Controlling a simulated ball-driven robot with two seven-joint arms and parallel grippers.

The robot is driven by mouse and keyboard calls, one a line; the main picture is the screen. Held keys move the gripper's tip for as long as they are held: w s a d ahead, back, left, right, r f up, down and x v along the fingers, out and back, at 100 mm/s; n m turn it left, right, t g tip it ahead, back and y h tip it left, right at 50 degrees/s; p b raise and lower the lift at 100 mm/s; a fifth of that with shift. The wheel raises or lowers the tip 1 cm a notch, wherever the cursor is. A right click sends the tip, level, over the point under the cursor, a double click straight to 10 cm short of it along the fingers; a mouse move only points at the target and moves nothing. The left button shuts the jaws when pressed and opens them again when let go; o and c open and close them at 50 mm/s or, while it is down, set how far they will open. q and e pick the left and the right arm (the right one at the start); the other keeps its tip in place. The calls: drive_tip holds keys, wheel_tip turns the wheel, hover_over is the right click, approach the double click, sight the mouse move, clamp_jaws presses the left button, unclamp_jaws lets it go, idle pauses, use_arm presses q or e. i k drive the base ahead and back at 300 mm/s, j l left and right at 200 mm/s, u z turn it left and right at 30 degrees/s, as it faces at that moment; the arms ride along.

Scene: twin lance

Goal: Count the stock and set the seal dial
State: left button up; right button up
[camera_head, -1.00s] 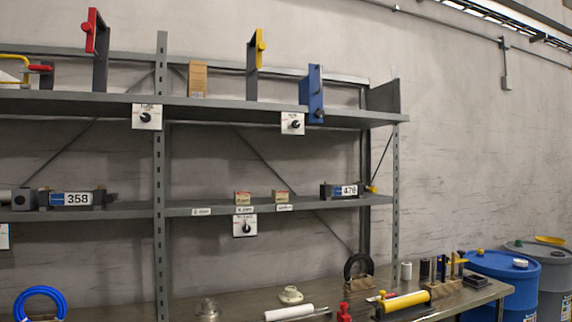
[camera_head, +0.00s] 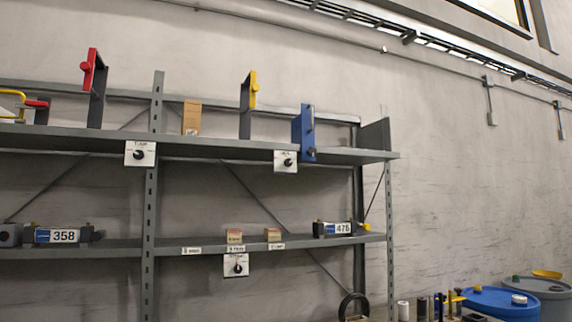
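Three white dial plates with black knobs hang on the shelf edges: one at the upper left (camera_head: 140,154), one at the upper right (camera_head: 286,161), and one under the lower shelf (camera_head: 236,266). Their lettering is too small to read surely. A tan carton (camera_head: 192,117) stands on the upper shelf. Neither of my grippers shows.
The grey shelf rack (camera_head: 152,200) stands against a concrete wall. Red (camera_head: 95,85), yellow (camera_head: 249,105) and blue (camera_head: 304,132) bracket-like pieces stand on the upper shelf. A blue drum (camera_head: 500,303) and a grey drum (camera_head: 550,288) stand at the lower right.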

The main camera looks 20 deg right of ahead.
sight(288, 162)
drive_tip(key=i+l, duration=0.1)
drive_tip(key=l, duration=0.2)
drive_tip(key=i+l, duration=0.1)
drive_tip(key=l, duration=0.25)
drive_tip(key=i+l+u, duration=0.15)
drive_tip(key=l+u, duration=0.3)
drive_tip(key=l, duration=0.5)
drive_tip(key=l+u, duration=0.45)
drive_tip(key=l, duration=0.5)
drive_tip(key=u, duration=0.6)
drive_tip(key=k+l, duration=0.1)
drive_tip(key=k, duration=0.15)
